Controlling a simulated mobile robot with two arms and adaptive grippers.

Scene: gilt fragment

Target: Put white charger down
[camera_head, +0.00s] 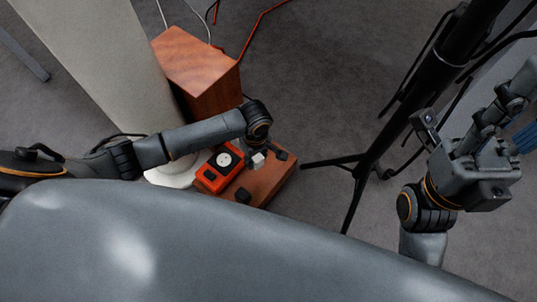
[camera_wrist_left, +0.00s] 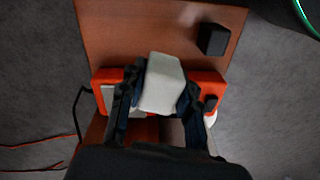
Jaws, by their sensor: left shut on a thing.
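The white charger (camera_head: 258,159) is a small white block between the fingers of my left gripper (camera_head: 262,153). In the left wrist view the charger (camera_wrist_left: 162,80) sits between the two dark fingers, and my left gripper (camera_wrist_left: 160,92) is shut on it. It is over a low brown wooden surface (camera_head: 277,181), beside an orange-red device. I cannot tell whether its underside touches the wood. My right gripper (camera_head: 497,125) is at the right of the head view, far from the charger, and its finger state is unclear.
The orange-red device (camera_head: 211,180) with a white dial lies left of the charger. A black cube (camera_head: 243,195) stands near the front; the wrist view shows it too (camera_wrist_left: 214,39). A taller wooden box (camera_head: 205,75) stands behind. A black tripod stand (camera_head: 371,160) is to the right.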

